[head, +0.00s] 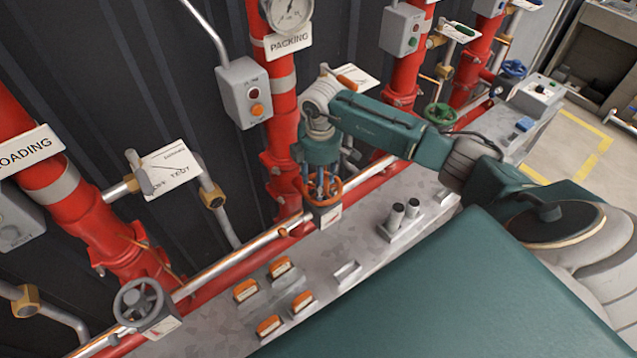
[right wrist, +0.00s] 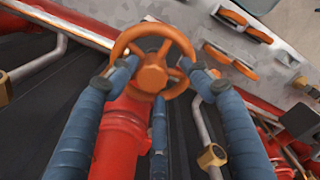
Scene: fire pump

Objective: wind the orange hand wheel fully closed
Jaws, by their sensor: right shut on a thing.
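The orange hand wheel (head: 326,203) sits on the pipe below the PACKING sign in the head view. In the right wrist view the wheel's rim, spokes and hub (right wrist: 153,76) are plain to see. My right gripper (head: 321,184) reaches down onto the wheel from above. Its blue fingers (right wrist: 156,70) are shut on the rim, one on the left side and one on the right, with a third finger below the hub. The fingers partly cover the rim in the head view. My left gripper is in no view.
A grey hand wheel (head: 138,302) is at lower left, a green one (head: 440,114) and a blue one (head: 514,69) at upper right. A control box (head: 244,92) hangs left of the red PACKING pipe (head: 281,105). Orange rocker switches (head: 281,266) sit on the grey bench (head: 340,240).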

